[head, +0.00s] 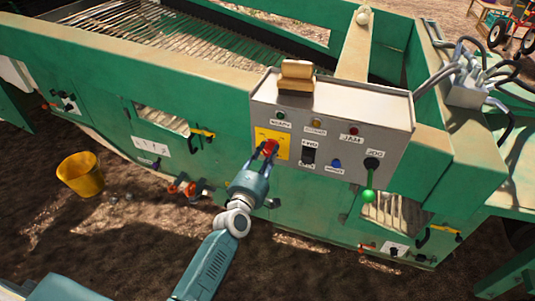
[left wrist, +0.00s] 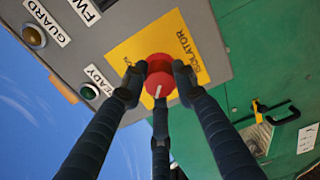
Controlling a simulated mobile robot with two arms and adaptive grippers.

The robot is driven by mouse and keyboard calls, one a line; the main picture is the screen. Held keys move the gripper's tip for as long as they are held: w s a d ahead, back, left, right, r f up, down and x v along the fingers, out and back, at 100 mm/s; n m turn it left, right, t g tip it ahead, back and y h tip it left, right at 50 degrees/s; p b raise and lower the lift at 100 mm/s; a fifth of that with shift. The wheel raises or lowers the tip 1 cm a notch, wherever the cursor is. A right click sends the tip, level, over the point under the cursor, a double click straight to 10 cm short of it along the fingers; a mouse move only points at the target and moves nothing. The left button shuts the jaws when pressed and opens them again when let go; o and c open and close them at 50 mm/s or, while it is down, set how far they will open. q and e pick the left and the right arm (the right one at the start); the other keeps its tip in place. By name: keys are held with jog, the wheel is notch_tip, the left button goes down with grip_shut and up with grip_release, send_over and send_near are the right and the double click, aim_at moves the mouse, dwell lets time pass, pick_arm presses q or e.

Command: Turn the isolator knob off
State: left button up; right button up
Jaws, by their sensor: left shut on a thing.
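The red isolator knob (head: 270,146) sits on a yellow plate (head: 281,151) at the left of the grey control box (head: 400,110). In the left wrist view the red knob (left wrist: 158,70) shows against the yellow plate (left wrist: 197,50) marked ISOLATOR, with a pale line on its face. My left gripper (head: 266,152) is at the knob. Its dark fingers (left wrist: 156,84) are closed around the knob's sides, with a third finger below it. My right gripper is not in view.
The box also carries a black switch (head: 309,153), a blue button (head: 336,163), a green-tipped lever (head: 369,192) and several lamps. A wooden block (head: 296,77) rests on top. A yellow bucket (head: 81,174) stands on the soil at left. The green machine frame surrounds the box.

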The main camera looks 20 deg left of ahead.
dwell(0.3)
pick_arm(q)
jog(key=o, duration=1.1)
jog(key=shift+o, duration=0.2)
jog(key=s, duration=1.2)
jog(key=shift+a, duration=0.2)
